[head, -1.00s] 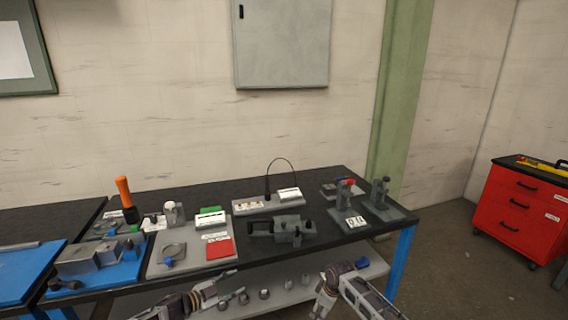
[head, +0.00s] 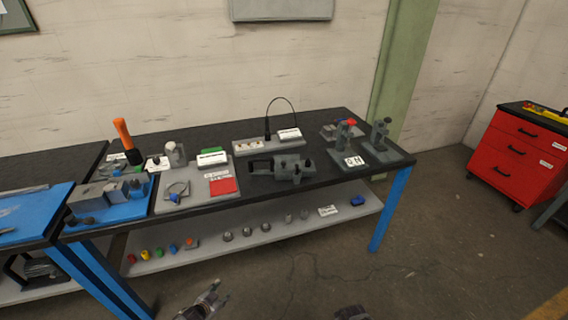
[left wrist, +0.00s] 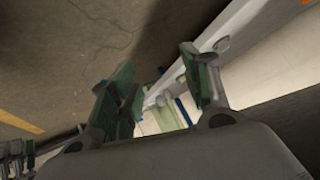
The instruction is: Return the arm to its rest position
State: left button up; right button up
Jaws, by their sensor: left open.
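My left gripper (head: 205,303) shows at the bottom edge of the head view, low in front of the workbench and apart from it. In the left wrist view its two fingers (left wrist: 160,95) with green pads stand apart, with nothing between them. A small dark part of my right arm (head: 351,313) shows at the bottom edge of the head view; its fingers are not visible.
The dark-topped workbench (head: 330,130) carries a grey vise (head: 288,168), a grey tray (head: 175,201), a blue fixture plate (head: 125,209) and two stands. Its lower shelf (head: 280,232) holds several small parts. A red drawer cabinet (head: 514,162) stands right. The floor between is clear.

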pick_arm(q)
jog(key=s+f+n+g+y, duration=0.1)
jog(key=s+f+g, duration=0.2)
jog(key=s, duration=1.2)
jog(key=s+f+n+g+y, duration=0.1)
jog(key=s+f+n+g, duration=0.1)
jog(key=s+f, duration=0.7)
jog(key=s+f+n+g, duration=0.1)
jog(key=s+f+g, duration=0.2)
jog(key=s, duration=1.8)
notch_tip(320, 180, down, 4)
jog(key=shift+s+d+f+n+g+y, duration=0.1)
jog(key=shift+s+d+n+g+y, duration=0.2)
jog(key=shift+s+n+y, duration=0.1)
pick_arm(e)
jog(key=s+d+f+m, duration=0.1)
jog(key=s+f, duration=0.2)
jog(key=s, duration=0.8)
jog(key=s+d+f+m, duration=0.1)
jog(key=s+f, duration=0.3)
jog(key=s, duration=0.8)
jog(key=s+d+f, duration=0.2)
jog(key=s+f, duration=0.2)
jog(key=s, duration=0.8)
jog(key=shift+d+f+m+g+h, duration=0.2)
jog(key=shift+m+g+h, duration=0.2)
